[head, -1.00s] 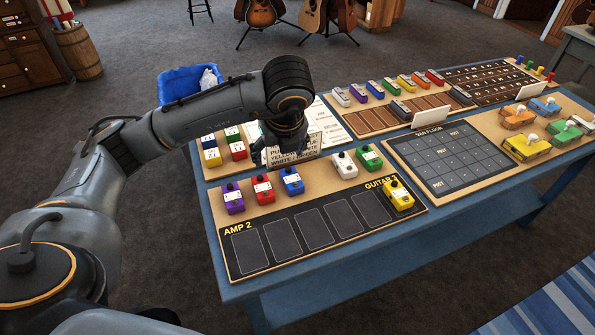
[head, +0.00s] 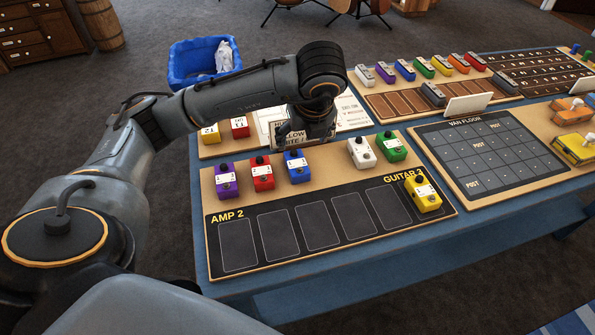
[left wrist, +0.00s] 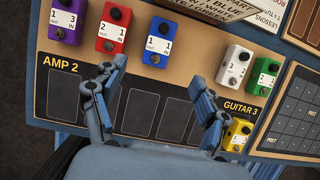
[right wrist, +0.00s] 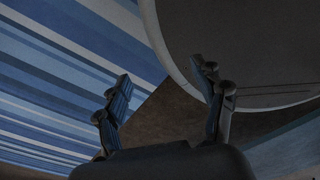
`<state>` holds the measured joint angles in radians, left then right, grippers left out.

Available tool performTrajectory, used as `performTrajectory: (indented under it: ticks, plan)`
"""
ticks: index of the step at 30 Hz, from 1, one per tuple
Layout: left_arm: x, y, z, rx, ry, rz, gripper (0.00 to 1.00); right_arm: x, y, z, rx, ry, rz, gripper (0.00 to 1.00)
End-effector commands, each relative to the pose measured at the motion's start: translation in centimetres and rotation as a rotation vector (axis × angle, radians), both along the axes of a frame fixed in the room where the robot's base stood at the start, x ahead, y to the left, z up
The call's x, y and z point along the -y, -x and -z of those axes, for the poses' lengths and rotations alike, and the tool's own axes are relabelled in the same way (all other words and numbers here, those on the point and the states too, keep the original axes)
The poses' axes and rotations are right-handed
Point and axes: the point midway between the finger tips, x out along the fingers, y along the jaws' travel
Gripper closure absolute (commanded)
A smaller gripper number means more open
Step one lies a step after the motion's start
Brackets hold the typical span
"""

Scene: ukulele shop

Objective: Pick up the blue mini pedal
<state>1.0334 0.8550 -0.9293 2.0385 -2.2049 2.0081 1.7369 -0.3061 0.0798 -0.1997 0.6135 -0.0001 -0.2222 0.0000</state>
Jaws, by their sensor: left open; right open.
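A blue pedal (head: 295,166) stands on the near pedal board (head: 330,262), right of a red pedal (head: 262,176) and a purple one (head: 227,181). It also shows in the left wrist view (left wrist: 159,44). A smaller, narrow blue pedal (head: 405,70) stands in the coloured row at the back. My left gripper (head: 305,128) hangs behind the near blue pedal, in front of a printed sign; in the left wrist view (left wrist: 158,72) its fingers are open and empty. My right gripper (right wrist: 161,70) is open and empty, away from the pedals.
White (head: 361,152), green (head: 391,147) and yellow (head: 422,194) pedals stand on the near board. A printed sign (head: 288,138) stands behind it. A gridded mat (head: 487,158) lies to the right. The board's dark slots are mostly clear. A blue bin (head: 205,62) is behind the table.

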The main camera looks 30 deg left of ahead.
Motion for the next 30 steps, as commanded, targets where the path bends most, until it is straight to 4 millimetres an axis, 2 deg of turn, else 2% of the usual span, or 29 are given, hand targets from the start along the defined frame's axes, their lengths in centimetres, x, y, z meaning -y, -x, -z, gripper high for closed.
performTrajectory:
  ticks: [3,6,12,20,25,30]
  plan:
    - [-0.4,-0.3,1.7,-0.004,0.001,-0.002,0.26,-0.2,-1.4,0.5,0.023,-0.004,0.0,0.31]
    - [-1.0,-0.8,3.3,-0.006,0.0,-0.003,0.26,-0.3,-1.8,0.6,0.03,-0.005,0.0,0.31]
    - [-2.1,-1.7,6.5,-0.004,0.0,-0.002,0.26,-0.3,-1.6,0.1,0.026,-0.005,0.0,0.31]
    - [-2.7,-2.3,8.2,-0.003,-0.001,-0.001,0.26,-0.2,-0.7,-0.2,0.012,-0.004,0.0,0.31]
    - [-3.7,-3.1,10.4,-0.005,-0.001,-0.002,0.26,-0.2,-0.6,-1.2,0.011,-0.003,0.0,0.31]
    - [-4.2,-3.6,12.2,-0.002,0.0,-0.001,0.26,-0.2,-0.6,-1.2,0.011,-0.002,0.0,0.31]
